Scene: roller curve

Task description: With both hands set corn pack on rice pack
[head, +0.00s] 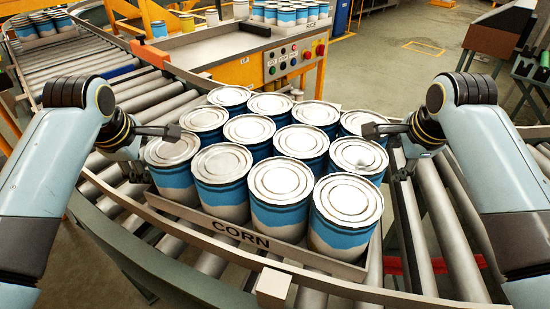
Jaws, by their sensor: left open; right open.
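The corn pack (245,232) is a shallow tray with CORN on its front, filled with several blue-and-white cans with silver lids. It sits on the curved roller conveyor in the middle of the head view. My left gripper (165,133) is open at the pack's left side, one finger just above the can tops. My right gripper (380,131) is open at its right side, one finger over the can lids. The other fingers are partly hidden by the cans; I cannot tell whether they touch. No pack with a readable RICE label is in view.
Behind stands an orange table (215,45) with a button panel (295,57). Cans (287,15) like those in the corn pack stand at its back. Another can pack (42,24) sits on rollers at the far left. The conveyor's front rail (180,262) runs before the corn pack.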

